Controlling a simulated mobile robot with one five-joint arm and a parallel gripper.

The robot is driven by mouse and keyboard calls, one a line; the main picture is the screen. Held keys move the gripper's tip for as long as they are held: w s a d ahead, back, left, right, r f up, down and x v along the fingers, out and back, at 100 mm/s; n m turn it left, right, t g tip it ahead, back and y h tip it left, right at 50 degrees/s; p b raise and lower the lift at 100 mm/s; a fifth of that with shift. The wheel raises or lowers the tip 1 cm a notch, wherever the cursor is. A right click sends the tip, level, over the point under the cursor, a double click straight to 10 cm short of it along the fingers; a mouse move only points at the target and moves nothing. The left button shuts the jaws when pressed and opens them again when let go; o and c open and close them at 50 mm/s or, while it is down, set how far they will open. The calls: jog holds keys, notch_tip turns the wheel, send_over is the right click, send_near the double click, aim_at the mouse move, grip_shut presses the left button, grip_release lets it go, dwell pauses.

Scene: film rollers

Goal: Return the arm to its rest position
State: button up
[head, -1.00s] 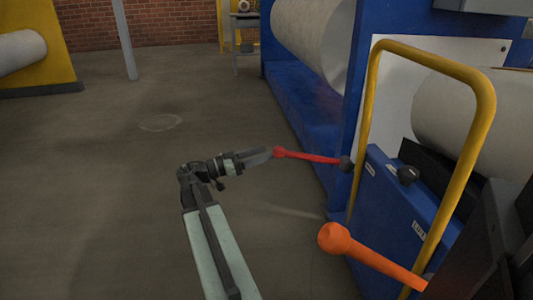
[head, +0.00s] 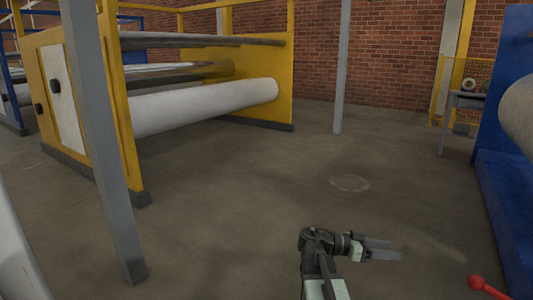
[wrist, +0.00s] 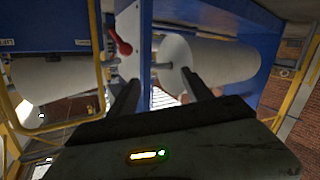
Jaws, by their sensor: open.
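My gripper (head: 395,250) is at the lower middle right of the head view, at the end of my folded arm. Its two fingers point right, are spread open and hold nothing. In the wrist view the fingers (wrist: 164,92) stand apart with a gap between them. A red lever with a ball end (head: 476,283) shows at the lower right corner of the head view, apart from the fingers. The red lever also shows in the wrist view (wrist: 123,44), beyond the left finger.
A yellow-framed machine (head: 264,55) with a white roller (head: 205,107) stands at left. A grey post (head: 110,160) rises in front of it, another post (head: 342,70) farther back. A blue machine (head: 500,200) is at right. The concrete floor (head: 240,220) between is clear.

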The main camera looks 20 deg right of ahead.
jog(key=w+a+f+n+t+y+p, duration=0.2)
jog(key=a+f+n+y, duration=0.3)
jog(key=a, duration=0.8)
jog(key=w+a+f+n+t+y+p, duration=0.2)
jog(key=a+f+n+y, duration=0.25)
jog(key=a+n, duration=0.6)
jog(key=w+a+f+n+t+y+p, duration=0.25)
jog(key=a+y, duration=0.35)
jog(key=a, duration=0.9)
notch_tip(320, 180, up, 37)
jog(key=p, duration=3.7)
jog(key=shift+s+r+n+g, duration=0.15)
jog(key=shift+s+n+g, duration=0.2)
jog(key=shift+n+g, duration=0.1)
jog(key=shift+a, duration=0.1)
